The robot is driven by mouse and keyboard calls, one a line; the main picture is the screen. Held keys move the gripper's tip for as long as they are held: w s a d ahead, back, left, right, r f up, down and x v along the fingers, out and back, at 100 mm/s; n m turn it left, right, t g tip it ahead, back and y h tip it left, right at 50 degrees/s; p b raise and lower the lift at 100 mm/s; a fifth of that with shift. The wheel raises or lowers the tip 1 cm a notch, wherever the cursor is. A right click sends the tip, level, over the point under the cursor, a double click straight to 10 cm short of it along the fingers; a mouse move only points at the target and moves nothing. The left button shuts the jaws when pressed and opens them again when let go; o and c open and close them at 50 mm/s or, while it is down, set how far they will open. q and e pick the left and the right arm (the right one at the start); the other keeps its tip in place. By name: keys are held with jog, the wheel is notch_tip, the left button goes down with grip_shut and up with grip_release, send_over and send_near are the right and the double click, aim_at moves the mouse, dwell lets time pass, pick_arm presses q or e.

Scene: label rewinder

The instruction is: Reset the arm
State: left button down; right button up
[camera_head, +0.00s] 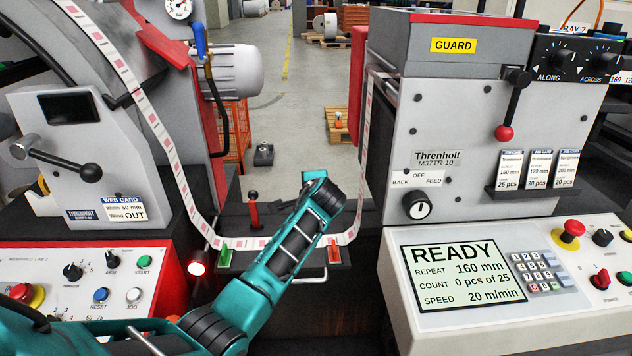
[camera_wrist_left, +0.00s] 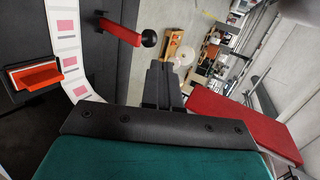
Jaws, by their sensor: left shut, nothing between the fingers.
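My left gripper (camera_wrist_left: 160,85) is shut and empty in the left wrist view, its dark fingers together. In the head view my teal left arm reaches from the lower left to the middle, and its fingertips are not clearly visible. The left panel has a blue RESET button (camera_head: 101,295) and a black knob marked ARM (camera_head: 112,261). A red lever with a black ball (camera_head: 254,211) stands upright behind the label web; it also shows in the left wrist view (camera_wrist_left: 122,32), apart from my fingers. My right gripper is not in view.
The label web (camera_head: 154,118) runs down, across the splice table and up to the right machine. A green clamp (camera_head: 226,255) and a red clamp (camera_head: 333,252) sit on it. The right display (camera_head: 466,272) reads READY. Open floor lies behind.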

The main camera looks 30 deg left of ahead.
pick_arm(q)
jog(key=s+d+r, duration=0.3)
jog(key=r, duration=0.1)
jog(key=shift+s+r, duration=0.25)
jog(key=shift+s, duration=0.15)
